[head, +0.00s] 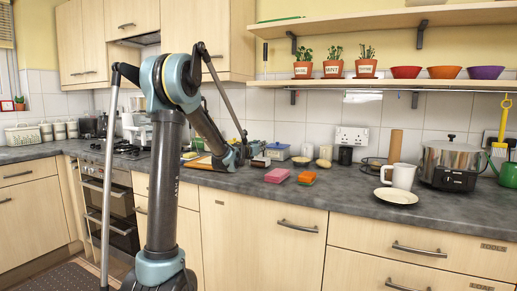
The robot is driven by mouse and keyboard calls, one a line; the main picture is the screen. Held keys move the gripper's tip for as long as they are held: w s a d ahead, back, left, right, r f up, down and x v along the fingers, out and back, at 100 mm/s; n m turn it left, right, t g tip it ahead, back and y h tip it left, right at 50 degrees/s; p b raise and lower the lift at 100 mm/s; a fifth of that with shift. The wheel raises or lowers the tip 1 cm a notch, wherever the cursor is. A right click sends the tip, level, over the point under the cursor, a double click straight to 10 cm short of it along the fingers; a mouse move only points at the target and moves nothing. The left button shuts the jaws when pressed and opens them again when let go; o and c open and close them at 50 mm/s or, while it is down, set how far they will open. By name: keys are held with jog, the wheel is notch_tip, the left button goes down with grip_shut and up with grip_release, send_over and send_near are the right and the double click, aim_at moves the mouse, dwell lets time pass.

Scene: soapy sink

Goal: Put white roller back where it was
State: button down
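My arm reaches down over the counter, and my gripper (243,151) is low above the worktop near a wooden board. Its fingers are small and dark here, and I cannot tell whether they are open, shut or holding something. I cannot pick out a white roller for sure in the head view; my arm hides part of the counter behind it. A brown upright cylinder (395,147) stands at the back of the counter on a dark round wire stand.
A white mug (401,176), a plate (396,196) and a slow cooker (450,165) are further right. The counter's front edge is mostly clear.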

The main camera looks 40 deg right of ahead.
jog(key=shift+a+f, duration=0.1)
jog(key=shift+f, duration=0.05)
jog(key=shift+f, duration=0.35)
jog(key=c, duration=1.5)
grip_release()
jog(key=shift+f, duration=0.1)
jog(key=shift+o, duration=0.2)
jog(key=shift+r, duration=0.7)
jog(key=v, duration=1.2)
